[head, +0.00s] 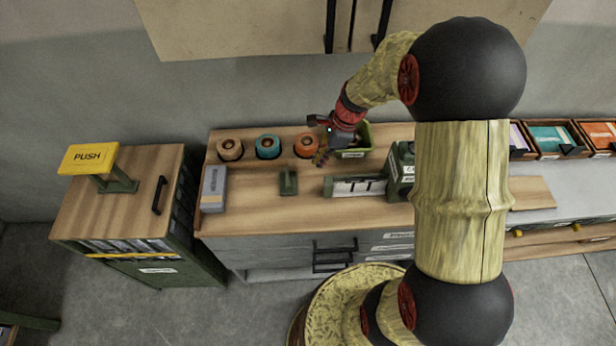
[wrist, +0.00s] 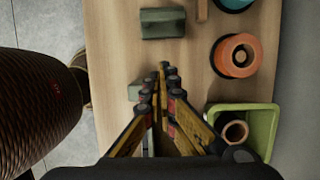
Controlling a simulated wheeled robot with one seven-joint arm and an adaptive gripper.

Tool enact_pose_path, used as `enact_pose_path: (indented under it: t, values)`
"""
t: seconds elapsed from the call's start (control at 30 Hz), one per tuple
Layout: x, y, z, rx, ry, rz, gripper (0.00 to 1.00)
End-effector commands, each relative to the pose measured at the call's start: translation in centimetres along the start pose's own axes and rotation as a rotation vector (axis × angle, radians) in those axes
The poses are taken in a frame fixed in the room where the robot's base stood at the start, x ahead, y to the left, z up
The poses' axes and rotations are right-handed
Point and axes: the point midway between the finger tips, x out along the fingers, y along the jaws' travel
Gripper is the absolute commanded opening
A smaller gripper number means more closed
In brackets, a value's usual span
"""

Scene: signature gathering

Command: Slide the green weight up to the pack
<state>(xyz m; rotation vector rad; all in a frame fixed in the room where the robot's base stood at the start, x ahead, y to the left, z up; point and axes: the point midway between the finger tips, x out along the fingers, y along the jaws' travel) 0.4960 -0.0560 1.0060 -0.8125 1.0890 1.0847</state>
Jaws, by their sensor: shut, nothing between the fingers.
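The green weight (head: 288,182) is a small dark green block standing alone on the wooden counter, in front of the round rolls. It also shows near the top of the wrist view (wrist: 163,23). A grey box with a label, which looks like the pack (head: 214,188), lies at the counter's left end, with bare wood between it and the weight. The pack is not in the wrist view. My gripper (head: 320,158) is shut and empty, to the right of and behind the weight in the head view. In the wrist view its closed fingertips (wrist: 164,69) are apart from the weight.
Brown (head: 230,148), teal (head: 267,146) and orange (head: 306,145) rolls line the counter's back. A green bin (wrist: 265,122) with a roll in it stands beside my gripper. A green-and-white holder (head: 355,187) stands right of the weight. A cabinet with a yellow PUSH sign (head: 88,158) stands left.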

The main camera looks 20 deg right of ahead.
Motion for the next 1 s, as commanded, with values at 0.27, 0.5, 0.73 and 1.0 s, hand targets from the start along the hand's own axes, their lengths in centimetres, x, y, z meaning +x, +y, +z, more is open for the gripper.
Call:
enact_pose_path:
  t: [0.27, 0.5, 0.73, 1.0]
  values:
    - [2.5, 0.1, 0.0, 0.023, 0.000, 0.002, 0.00]
    - [7.2, 0.1, 0.0, 0.021, 0.001, 0.003, 0.00]
    - [10.4, 0.0, 1.1, 0.015, 0.001, -0.001, 0.00]
    - [11.0, -0.1, 3.6, 0.018, 0.001, -0.001, 0.00]
